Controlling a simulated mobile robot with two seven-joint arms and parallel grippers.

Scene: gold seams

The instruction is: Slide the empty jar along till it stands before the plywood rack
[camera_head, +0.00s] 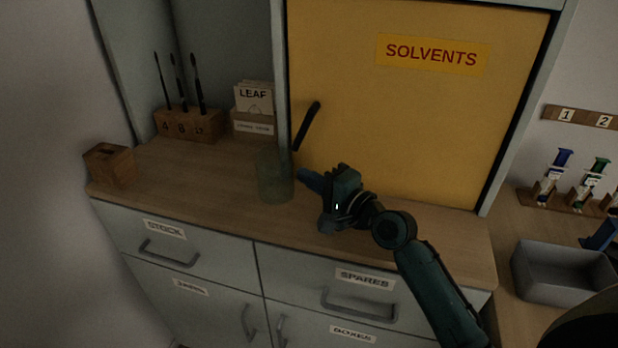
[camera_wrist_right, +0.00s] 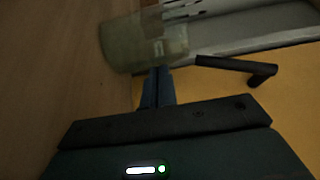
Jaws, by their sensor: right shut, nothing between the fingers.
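The empty jar (camera_head: 273,176), greenish and see-through, stands upright on the wooden counter top (camera_head: 215,185), left of the yellow door. In the right wrist view the jar (camera_wrist_right: 135,42) is just beyond my fingertips. My right gripper (camera_head: 302,175) is shut and empty, right of the jar, with its fingers pointing at the jar's side; I cannot tell whether they touch. A light wooden rack (camera_head: 253,127) holding LEAF cards stands behind the jar and a little left. A wooden block (camera_head: 190,125) with three brushes stands farther left. My left gripper is not in view.
The yellow SOLVENTS door (camera_head: 400,120) with its black handle (camera_head: 306,126) rises close behind my right gripper. A small wooden box (camera_head: 110,165) sits at the counter's left end. The counter between that box and the jar is clear. A grey bin (camera_head: 562,273) is at right.

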